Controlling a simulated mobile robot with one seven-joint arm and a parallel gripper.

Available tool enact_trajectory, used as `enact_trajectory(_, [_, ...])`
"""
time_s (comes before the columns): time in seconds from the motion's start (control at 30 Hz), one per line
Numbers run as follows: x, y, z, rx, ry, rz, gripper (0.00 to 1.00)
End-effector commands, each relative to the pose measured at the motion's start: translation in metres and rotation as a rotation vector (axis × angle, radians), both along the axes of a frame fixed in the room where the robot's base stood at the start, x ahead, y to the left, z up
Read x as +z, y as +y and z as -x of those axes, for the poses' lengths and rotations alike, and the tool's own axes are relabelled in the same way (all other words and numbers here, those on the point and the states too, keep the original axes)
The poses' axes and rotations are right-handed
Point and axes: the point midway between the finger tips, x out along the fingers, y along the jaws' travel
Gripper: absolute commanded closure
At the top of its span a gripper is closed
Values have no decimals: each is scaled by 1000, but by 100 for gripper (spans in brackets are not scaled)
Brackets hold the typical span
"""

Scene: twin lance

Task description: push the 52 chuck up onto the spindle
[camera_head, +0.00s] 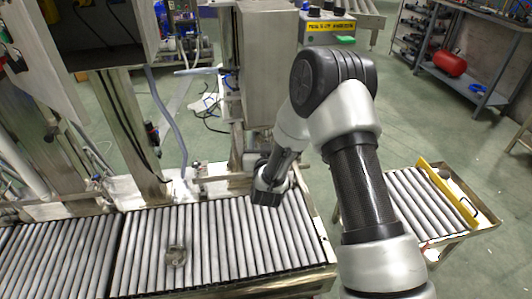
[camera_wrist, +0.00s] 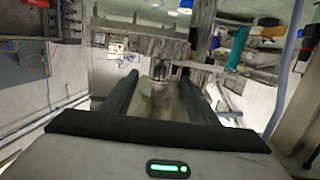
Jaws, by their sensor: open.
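My gripper (camera_head: 268,194) is at the back edge of the roller conveyor, beside the machine column. In the wrist view, its two dark fingers (camera_wrist: 158,98) stand apart. A worn, faceted metal piece (camera_wrist: 156,90) shows between them, with a small round metal part (camera_wrist: 160,70) behind it. I cannot tell which of these is the chuck or the spindle, nor whether the fingers touch the piece. No 52 marking is readable.
The roller conveyor (camera_head: 225,245) runs along the front left, mostly bare. A tall steel cabinet (camera_head: 268,65) stands behind my gripper. A second roller table (camera_head: 408,205) with a yellow rail (camera_head: 447,194) is at the right. Hoses and frame bars crowd the back left.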

Motion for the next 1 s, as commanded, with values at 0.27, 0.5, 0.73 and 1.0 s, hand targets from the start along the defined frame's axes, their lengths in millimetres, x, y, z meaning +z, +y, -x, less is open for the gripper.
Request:
enact_trajectory(0.27, [10,0,68,2,0,1,46])
enact_trajectory(0.5, [14,-1,104,2,-2,0,46])
enact_trajectory(0.73, [15,-1,113,0,-3,0,46])
enact_trajectory(1.0, [57,-4,93,40,89,-33,46])
